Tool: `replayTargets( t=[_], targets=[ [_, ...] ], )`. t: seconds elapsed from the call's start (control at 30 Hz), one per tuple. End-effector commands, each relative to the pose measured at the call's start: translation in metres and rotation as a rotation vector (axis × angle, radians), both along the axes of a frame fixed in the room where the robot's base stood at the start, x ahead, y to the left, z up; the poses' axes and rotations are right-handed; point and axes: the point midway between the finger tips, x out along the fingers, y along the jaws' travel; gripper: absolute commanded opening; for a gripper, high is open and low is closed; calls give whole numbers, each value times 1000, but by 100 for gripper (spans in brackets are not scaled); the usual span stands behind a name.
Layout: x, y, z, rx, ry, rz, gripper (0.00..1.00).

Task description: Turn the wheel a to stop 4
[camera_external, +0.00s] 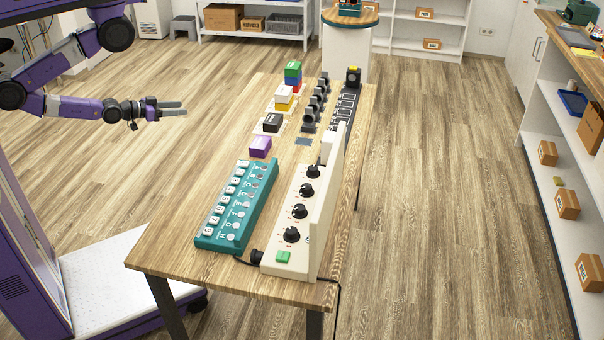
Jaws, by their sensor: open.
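A cream panel (277,262) stands near the front right of the wooden table. It bears a row of black round knobs; the nearest knob (291,234) is the largest in view, and others run back from it. Small red marks surround the knobs. The labels are too small to read, so I cannot tell which knob is wheel a or which stop any knob points to. My gripper (185,108) is open and empty. It points right, left of the table and well away from the knobs.
A teal button box (215,242) stands left of the panel. A purple block (260,146), a black block (272,122) and stacked coloured blocks (293,73) stand behind it. An upright cream board (328,200) rises along the panel's right side. A green button (283,257) is at its front.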

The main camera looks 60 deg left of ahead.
Motion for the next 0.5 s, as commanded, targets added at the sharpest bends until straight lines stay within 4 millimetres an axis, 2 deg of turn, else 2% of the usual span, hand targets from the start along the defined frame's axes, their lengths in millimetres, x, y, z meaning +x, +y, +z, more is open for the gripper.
replayTargets(
  t=[0.17, 0.3, 0.5],
  targets=[
    [43, -14, 25, 15, -132, -104, 52],
    [89, -25, 42, 48, -259, -190, 52],
    [156, -44, 54, 114, -372, -274, 52]
  ],
)
